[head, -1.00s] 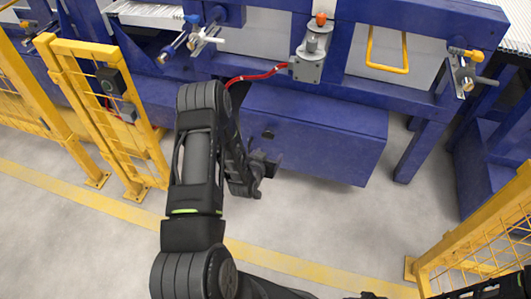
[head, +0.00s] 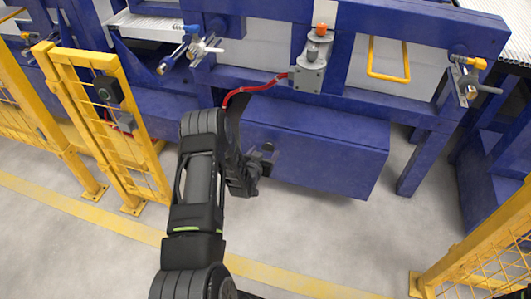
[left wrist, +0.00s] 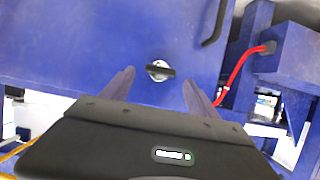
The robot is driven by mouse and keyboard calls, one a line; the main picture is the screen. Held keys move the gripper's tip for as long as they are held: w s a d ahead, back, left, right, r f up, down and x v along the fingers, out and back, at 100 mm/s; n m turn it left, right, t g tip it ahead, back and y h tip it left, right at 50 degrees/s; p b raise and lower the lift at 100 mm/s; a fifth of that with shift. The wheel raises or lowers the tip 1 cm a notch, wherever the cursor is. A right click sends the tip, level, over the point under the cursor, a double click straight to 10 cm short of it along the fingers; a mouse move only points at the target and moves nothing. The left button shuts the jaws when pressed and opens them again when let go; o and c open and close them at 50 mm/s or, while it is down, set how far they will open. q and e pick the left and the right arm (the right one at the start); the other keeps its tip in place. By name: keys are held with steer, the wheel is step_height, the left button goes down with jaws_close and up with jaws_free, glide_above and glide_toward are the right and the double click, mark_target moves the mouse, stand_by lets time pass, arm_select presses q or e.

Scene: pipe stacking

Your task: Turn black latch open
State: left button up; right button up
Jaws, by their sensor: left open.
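The black latch (left wrist: 161,71) is a small dark bar across a round silver disc on a blue panel. In the left wrist view the bar lies almost level. My left gripper (left wrist: 159,80) is open and empty, with its two fingers to the left and right of the latch in that view. I cannot tell how far the fingertips are from the panel. My right gripper is not in view.
A red cable (head: 250,88) runs above the box to a grey switch housing (head: 309,72); it also shows in the left wrist view (left wrist: 238,72). Yellow fences (head: 115,125) stand at left and lower right.

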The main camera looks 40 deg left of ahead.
arm_select(q)
steer(key=shift+x, duration=0.95)
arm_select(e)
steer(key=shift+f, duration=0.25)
arm_select(q)
steer(key=shift+c, duration=0.3)
steer(key=c, duration=1.3)
